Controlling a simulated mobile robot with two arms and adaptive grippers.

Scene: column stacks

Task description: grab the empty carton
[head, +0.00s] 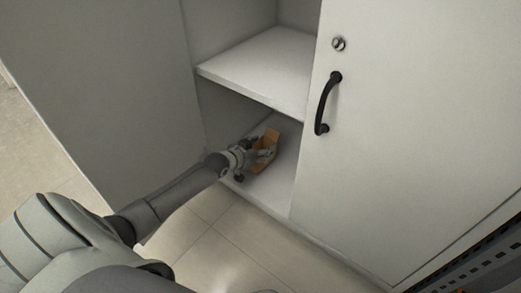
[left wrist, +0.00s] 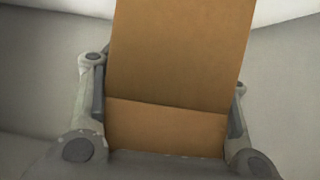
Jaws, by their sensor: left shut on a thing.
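A small open brown carton (head: 270,138) is in the lower compartment of the white cabinet, at the bottom shelf. My left gripper (head: 256,154) reaches into that compartment and is shut on the carton. In the left wrist view the carton (left wrist: 180,60) fills the middle, with the fingers of my left gripper (left wrist: 168,115) on either side of it. Its inside cannot be seen clearly, and the gripper hides part of it in the head view. My right gripper is not in view.
A middle shelf (head: 265,68) lies above the carton. A white door (head: 425,120) with a black handle (head: 327,103) covers the cabinet's right part. The left side panel (head: 110,75) stands beside my arm. The tiled floor (head: 225,240) in front is clear.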

